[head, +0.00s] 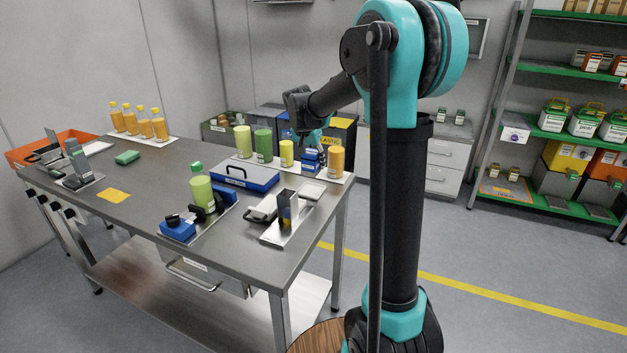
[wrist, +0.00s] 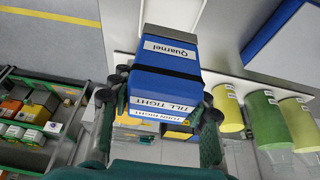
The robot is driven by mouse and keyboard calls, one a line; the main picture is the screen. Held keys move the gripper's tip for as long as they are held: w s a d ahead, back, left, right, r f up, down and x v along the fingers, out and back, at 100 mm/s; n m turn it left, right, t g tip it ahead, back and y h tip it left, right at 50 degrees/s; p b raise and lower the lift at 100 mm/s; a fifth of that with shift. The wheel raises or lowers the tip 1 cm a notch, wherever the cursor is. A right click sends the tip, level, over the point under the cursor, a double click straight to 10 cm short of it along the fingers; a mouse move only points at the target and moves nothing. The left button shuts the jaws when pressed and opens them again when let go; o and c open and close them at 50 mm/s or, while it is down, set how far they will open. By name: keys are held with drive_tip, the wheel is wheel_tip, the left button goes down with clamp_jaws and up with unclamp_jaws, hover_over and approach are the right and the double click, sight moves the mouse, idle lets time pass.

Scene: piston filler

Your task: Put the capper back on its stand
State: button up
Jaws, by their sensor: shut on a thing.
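My gripper (wrist: 160,112) is shut on a blue block (wrist: 165,85) with a grey top and a black band. White labels on it read "Quarnel" and "FILL TIGHT". I cannot tell for certain that it is the capper. In the head view the blue block (head: 312,159) is low at the far right of the steel table, at the white strip. I cannot tell whether it touches the strip. Dark upright plates on a metal base (head: 285,212) stand at the table's near right. No stand is clearly marked as the capper's.
Green and yellow cylinders (head: 264,146) stand left of the gripper, and an orange one (head: 335,161) stands right of it. A blue case (head: 246,178) and a green bottle (head: 202,192) in a blue fixture are nearer. The left middle of the table is mostly clear.

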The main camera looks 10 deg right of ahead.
sight(308, 160)
drive_tip(key=shift+f, duration=3.65)
drive_tip(key=shift+f, duration=0.15)
drive_tip(key=o, duration=1.4)
